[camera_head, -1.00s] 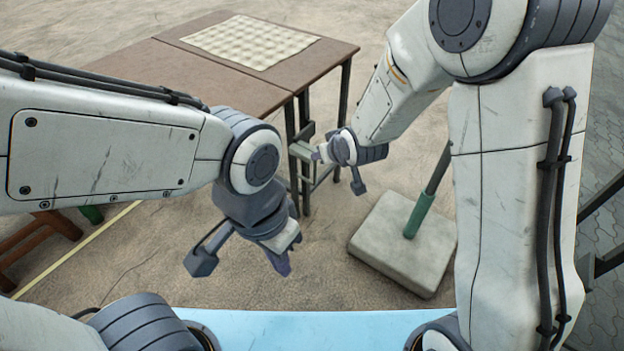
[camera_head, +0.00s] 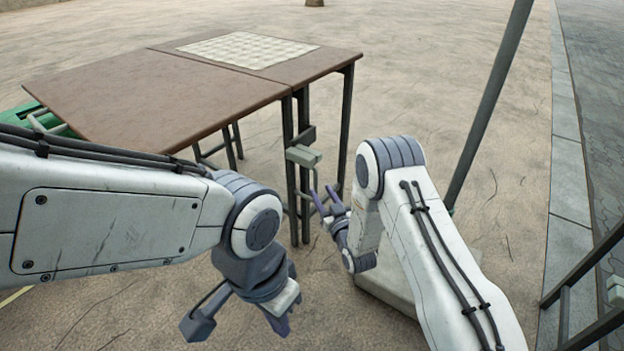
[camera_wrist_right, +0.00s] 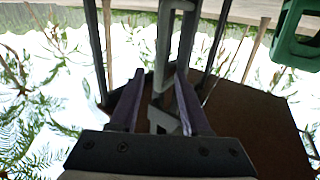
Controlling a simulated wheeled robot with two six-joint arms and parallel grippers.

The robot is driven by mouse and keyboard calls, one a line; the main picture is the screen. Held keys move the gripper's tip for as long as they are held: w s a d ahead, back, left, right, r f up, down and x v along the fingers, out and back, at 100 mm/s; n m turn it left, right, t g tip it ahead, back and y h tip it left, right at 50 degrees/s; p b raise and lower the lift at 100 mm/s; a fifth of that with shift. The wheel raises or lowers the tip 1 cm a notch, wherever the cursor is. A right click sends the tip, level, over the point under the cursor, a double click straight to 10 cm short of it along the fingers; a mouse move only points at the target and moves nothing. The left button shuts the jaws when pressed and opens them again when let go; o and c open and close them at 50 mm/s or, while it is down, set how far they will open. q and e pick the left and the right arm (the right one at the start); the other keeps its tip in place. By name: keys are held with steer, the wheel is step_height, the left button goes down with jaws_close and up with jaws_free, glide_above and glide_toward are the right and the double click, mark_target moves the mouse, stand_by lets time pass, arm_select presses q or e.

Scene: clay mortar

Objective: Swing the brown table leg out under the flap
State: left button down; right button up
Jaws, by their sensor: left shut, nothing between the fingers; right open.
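The brown table (camera_head: 190,90) has a seam between its left flap and its right section. Dark metal legs (camera_head: 290,160) stand at the near end of the seam, with a pale grey-green block (camera_head: 304,155) and short bars on them. My right gripper (camera_head: 324,197) is open beside these legs, just below the block. In the right wrist view, a grey vertical bar (camera_wrist_right: 164,90) shows between the spread purple fingers (camera_wrist_right: 160,108); I cannot tell whether they touch it. My left gripper (camera_head: 281,326) is shut and empty, hanging low in front of the table.
A checkered cloth (camera_head: 248,49) lies on the right section. A leaning dark pole (camera_head: 490,105) rises from a pale base block (camera_head: 392,290), partly behind my right arm. A green object (camera_head: 40,112) stands left of the table. Dark rails (camera_head: 590,275) are at lower right.

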steer(key=b+x, duration=0.4)
steer(key=x, duration=0.5)
jaws_close()
stand_by(1.2)
